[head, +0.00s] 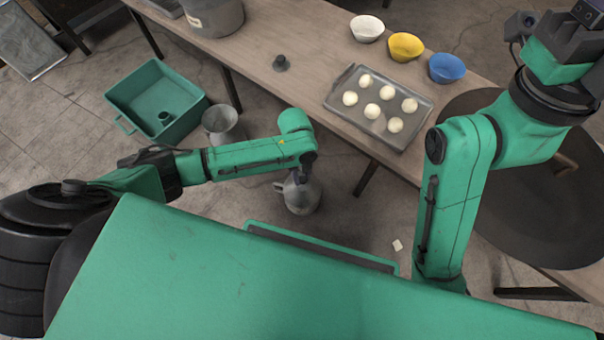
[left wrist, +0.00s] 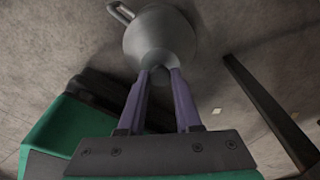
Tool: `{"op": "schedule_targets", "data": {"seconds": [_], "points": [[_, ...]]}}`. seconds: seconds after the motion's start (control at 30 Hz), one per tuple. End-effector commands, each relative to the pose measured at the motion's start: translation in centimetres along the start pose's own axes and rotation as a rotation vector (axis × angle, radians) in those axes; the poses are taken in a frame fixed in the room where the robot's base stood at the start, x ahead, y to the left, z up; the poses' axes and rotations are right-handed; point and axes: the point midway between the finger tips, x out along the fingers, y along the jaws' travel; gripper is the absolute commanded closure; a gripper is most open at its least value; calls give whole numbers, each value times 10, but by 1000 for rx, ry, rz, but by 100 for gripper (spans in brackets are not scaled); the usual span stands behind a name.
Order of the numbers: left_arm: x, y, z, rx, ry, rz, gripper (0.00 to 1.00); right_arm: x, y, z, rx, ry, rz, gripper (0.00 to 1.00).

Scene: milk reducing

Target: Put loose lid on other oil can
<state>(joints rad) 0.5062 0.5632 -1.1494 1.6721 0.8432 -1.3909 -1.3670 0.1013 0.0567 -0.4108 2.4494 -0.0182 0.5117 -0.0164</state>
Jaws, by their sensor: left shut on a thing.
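A grey metal oil can (head: 301,197) with a side handle stands on the floor below the table edge. It also shows in the left wrist view (left wrist: 160,38), narrowing toward my fingers. My left gripper (head: 300,176) is at its top. In the left wrist view its purple fingers are shut on a small dark grey piece (left wrist: 158,73); I cannot tell whether this is a lid or the can's neck. A second grey can (head: 222,124), wide-mouthed, stands beside the crate. A dark lid-like piece (head: 280,63) lies on the table. My right gripper's fingertips are out of view.
A green crate (head: 125,92) on the floor holds a small dark piece (head: 163,118). The wooden table (head: 315,45) carries a tray (head: 340,108) of dough balls, white (head: 367,28), yellow (head: 405,46) and blue (head: 446,68) bowls, and a pot (head: 215,15).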

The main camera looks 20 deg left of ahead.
Motion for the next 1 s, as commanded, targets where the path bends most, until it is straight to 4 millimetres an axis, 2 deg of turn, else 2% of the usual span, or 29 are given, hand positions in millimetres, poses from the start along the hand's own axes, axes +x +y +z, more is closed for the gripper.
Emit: {"op": "schedule_targets", "data": {"seconds": [0.17,0.2,0.27,0.3,0.5,0.53,0.6,1.0], "points": [[0,0,0,0,0,0,100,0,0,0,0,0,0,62],[0,0,0,0,0,0,63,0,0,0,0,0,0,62],[0,0,0,0,0,0,40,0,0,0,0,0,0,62],[0,0,0,0,0,0,32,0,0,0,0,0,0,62],[0,0,0,0,0,0,32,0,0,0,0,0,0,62],[0,0,0,0,0,0,28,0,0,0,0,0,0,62],[0,0,0,0,0,0,2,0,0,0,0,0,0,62],[-5,0,-1,0,0,0,2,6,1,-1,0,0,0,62]]}}
